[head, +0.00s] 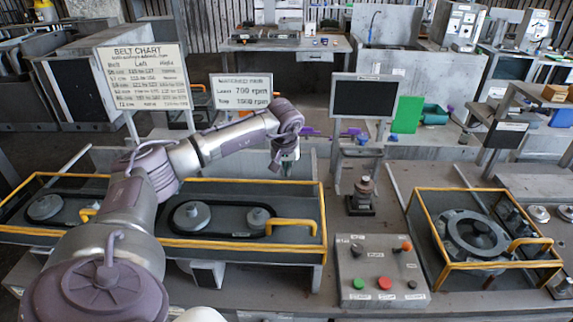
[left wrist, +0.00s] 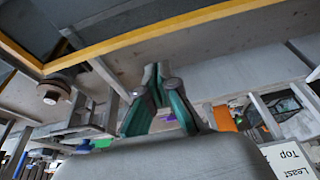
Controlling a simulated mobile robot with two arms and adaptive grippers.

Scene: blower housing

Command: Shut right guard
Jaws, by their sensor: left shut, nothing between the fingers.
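Yellow-edged guards with dark panels show in the head view. One (head: 245,183) is in the middle, around two grey pulleys, with a yellow handle (head: 290,222) at its right. Another (head: 62,176) is at the left, partly behind my arm. A third yellow frame (head: 480,191) surrounds a round grey wheel at the right. I cannot tell how far each is open. My left gripper (head: 285,168) is above the middle guard's back edge, pointing down. In the left wrist view its teal fingers (left wrist: 156,85) are shut and empty, with a yellow bar (left wrist: 170,30) beyond. My right gripper is not in view.
A control box (head: 380,270) with coloured buttons stands between the middle and right frames. A grey metal fixture (head: 362,195) stands behind it. A belt chart sign (head: 145,78), an rpm sign (head: 240,92) and a dark screen (head: 364,97) rise at the back.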

